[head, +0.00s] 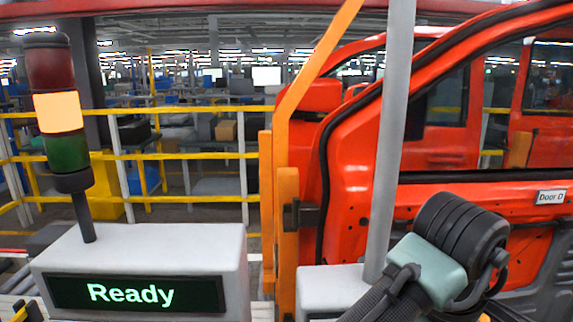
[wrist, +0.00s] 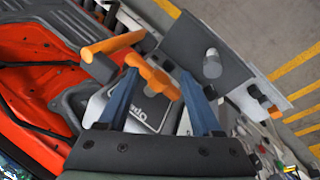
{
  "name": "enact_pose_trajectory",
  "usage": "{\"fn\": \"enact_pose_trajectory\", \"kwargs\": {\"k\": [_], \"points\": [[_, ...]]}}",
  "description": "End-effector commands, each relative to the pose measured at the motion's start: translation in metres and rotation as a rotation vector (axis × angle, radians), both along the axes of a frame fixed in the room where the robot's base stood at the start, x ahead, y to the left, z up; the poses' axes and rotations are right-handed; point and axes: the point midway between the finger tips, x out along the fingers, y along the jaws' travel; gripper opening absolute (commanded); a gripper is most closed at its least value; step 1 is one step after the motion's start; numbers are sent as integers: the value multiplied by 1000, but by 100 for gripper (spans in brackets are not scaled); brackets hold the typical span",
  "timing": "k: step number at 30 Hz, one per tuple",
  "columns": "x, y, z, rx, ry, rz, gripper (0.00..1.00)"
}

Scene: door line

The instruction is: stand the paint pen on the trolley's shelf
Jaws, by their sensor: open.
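My gripper (wrist: 160,74) shows in the wrist view, its two blue fingers apart. Nothing is clearly held between them. An orange bar lies across the view at the fingertips; I cannot tell whether it touches them. I cannot make out the paint pen in either view. Small items (wrist: 268,150) lie to the right of the fingers, too small to name. I cannot tell which surface is the trolley's shelf. In the head view my arm shows at the lower right, and the fingers are out of sight.
A red car door (head: 350,185) fills the right of the head view, beside orange uprights (head: 287,235). A white box (head: 215,250) with a "Ready" display (head: 137,294) and signal lamp (head: 58,112) stands left. A grey post (head: 392,130) rises near my arm. Yellow railings stand behind.

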Motion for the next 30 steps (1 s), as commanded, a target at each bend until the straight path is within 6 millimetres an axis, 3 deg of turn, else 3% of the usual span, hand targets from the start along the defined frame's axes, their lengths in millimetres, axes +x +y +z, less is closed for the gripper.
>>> {"fn": "enact_pose_trajectory", "kwargs": {"k": [1, 3, 5, 7, 10, 12, 15, 18, 21, 24, 30], "points": [[5, -24, 21, -97, -121, -95, 67], [16, -50, 64, -228, -360, -223, 67], [25, -60, 111, -313, -605, -305, 67], [32, -54, 168, -358, -911, -354, 67], [33, -10, 246, -297, -1352, -330, 67], [24, 36, 289, -158, -1629, -260, 67], [-1, 107, 331, 137, -1916, -123, 67], [-31, 162, 352, 441, -2064, -2, 67], [-55, 195, 362, 663, -2122, 77, 67], [-67, 209, 366, 775, -2136, 112, 67], [-69, 212, 368, 799, -2139, 118, 67]]}}
